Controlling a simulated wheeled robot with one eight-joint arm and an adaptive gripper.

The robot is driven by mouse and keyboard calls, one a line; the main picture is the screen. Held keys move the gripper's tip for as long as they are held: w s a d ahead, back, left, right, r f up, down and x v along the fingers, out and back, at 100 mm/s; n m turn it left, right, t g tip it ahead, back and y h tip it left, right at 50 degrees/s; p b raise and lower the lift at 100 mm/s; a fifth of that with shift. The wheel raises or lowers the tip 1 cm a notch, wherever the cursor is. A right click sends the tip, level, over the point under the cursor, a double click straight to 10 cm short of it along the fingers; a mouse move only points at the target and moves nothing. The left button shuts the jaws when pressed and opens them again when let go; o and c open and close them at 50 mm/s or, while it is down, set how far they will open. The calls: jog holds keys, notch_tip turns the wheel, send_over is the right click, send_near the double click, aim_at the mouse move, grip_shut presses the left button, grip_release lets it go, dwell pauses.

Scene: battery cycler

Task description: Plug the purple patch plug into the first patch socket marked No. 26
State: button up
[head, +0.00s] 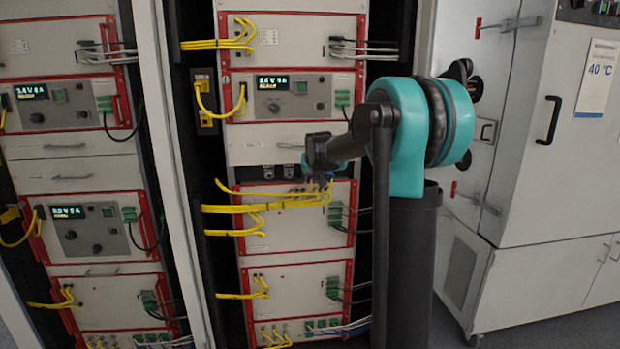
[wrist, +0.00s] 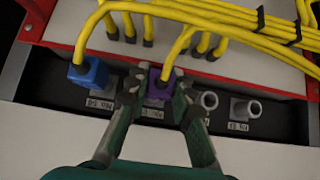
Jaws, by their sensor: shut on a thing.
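The purple patch plug (wrist: 160,88) sits between the two fingertips of my gripper (wrist: 159,92) in the wrist view. A yellow cable runs up from it. The plug is at the socket row, above a label (wrist: 152,113) that is partly hidden and too blurred to read surely. The plug covers whatever socket lies under it, so I cannot tell how deep it sits. In the head view my gripper (head: 318,178) is at the cabinet's patch row, and the plug is too small there to make out clearly.
A blue plug (wrist: 88,72) with a yellow cable stands left of my gripper. Two empty grey sockets, one close beside the right finger (wrist: 208,100) and one farther right (wrist: 245,108), share the row. Bundled yellow cables (wrist: 230,15) cross above. A grey chamber (head: 560,130) stands at right.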

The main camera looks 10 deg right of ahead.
jog(key=shift+s, duration=0.15)
jog(key=s, duration=0.6)
jog(key=shift+s, duration=0.15)
dwell(1.1)
jog(key=shift+a, duration=0.1)
dwell(0.4)
jog(key=s+a, duration=0.3)
jog(key=a, duration=1.2)
jog(key=shift+w+d, duration=0.1)
jog(key=shift+w, duration=2.7)
jog(key=shift+w, duration=0.95)
